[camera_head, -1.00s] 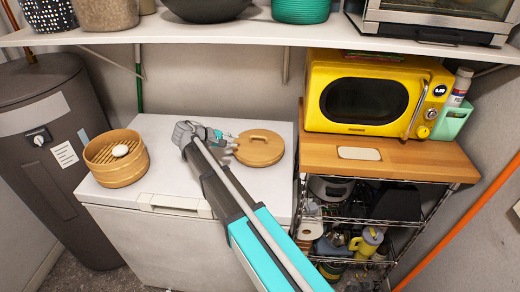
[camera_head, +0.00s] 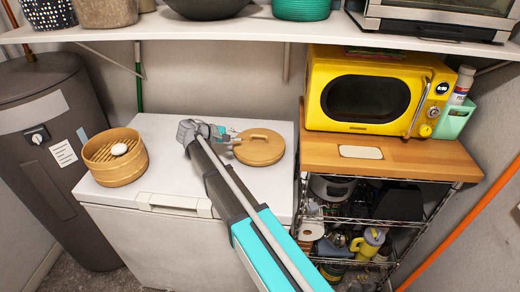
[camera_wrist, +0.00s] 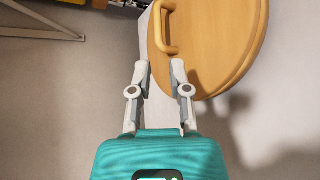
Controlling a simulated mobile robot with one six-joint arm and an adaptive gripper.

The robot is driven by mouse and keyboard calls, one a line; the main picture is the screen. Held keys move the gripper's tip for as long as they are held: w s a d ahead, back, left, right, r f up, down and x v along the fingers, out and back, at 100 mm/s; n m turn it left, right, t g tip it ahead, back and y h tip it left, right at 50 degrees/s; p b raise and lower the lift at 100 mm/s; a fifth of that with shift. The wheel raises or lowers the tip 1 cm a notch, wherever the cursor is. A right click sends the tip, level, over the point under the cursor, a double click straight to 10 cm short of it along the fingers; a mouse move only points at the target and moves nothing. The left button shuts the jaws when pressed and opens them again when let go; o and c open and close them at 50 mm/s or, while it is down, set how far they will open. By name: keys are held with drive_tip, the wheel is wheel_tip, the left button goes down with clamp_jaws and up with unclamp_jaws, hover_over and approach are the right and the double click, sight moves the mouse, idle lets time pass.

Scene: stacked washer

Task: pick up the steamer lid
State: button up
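The steamer lid (camera_head: 262,151) is a round, light-wood disc with a bar handle, lying flat on the white chest top. It also shows in the wrist view (camera_wrist: 215,50), with its handle (camera_wrist: 158,28) at the upper middle. My gripper (camera_wrist: 160,66) is open and empty, its two fingers apart. The near end of the handle appears just beyond and between the fingertips; I cannot tell whether they touch it. In the head view my gripper (camera_head: 233,137) is at the lid's left edge, with the fingers small and partly hidden by the wrist.
A round bamboo steamer (camera_head: 116,170) with a small white item inside stands on the chest's left. A yellow microwave (camera_head: 370,95) stands on a wooden-topped rack to the right. A shelf (camera_head: 250,32) runs above the chest (camera_head: 160,210). A dark cylindrical tank stands at left.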

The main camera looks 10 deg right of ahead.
sight(256, 136)
drive_tip(key=shift+b+x, duration=0.65)
drive_tip(key=shift+x, duration=1.7)
drive_tip(key=shift+d+f, duration=0.1)
drive_tip(key=shift+b+x, duration=0.95)
drive_tip(key=shift+x, duration=1.55)
clamp_jaws()
